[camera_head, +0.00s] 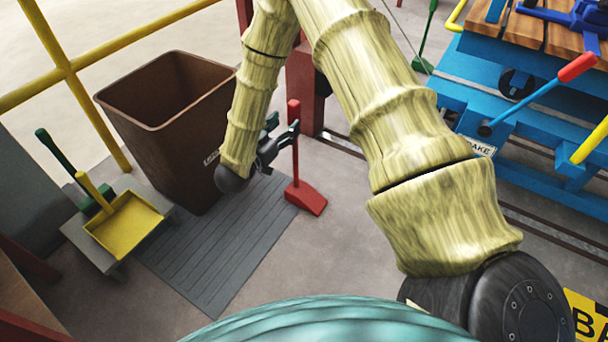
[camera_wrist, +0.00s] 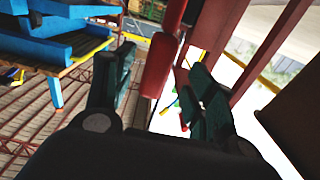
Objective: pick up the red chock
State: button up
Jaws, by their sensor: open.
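The red chock (camera_head: 306,198) stands on the floor at the edge of the grey slatted mat, its thin red handle (camera_head: 295,165) upright. My gripper (camera_head: 283,127) is open at the upper part of the handle, left of it in the head view. In the wrist view the handle (camera_wrist: 158,66) shows between the two spread fingers of my gripper (camera_wrist: 160,78), nearer the left one. I cannot tell whether a finger touches it. The chock's wedge is not clear in the wrist view.
A brown bin (camera_head: 165,150) stands close behind and left of my gripper. A yellow dustpan (camera_head: 128,222) lies on a small grey stand at left. A red post (camera_head: 302,85) rises behind the chock. A blue cart (camera_head: 500,105) with a red-tipped lever (camera_head: 540,95) is at right.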

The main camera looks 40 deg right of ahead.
aim_at(291, 121)
jog(key=shift+b+x, duration=0.75)
jog(key=shift+x, duration=0.2)
jog(key=b+x, duration=0.2)
jog(key=shift+d+f, duration=0.25)
jog(key=shift+d, duration=0.15)
jog(key=shift+w+d+r, duration=0.15)
jog(key=shift+w+d, duration=0.05)
jog(key=shift+d, duration=0.15)
grip_shut()
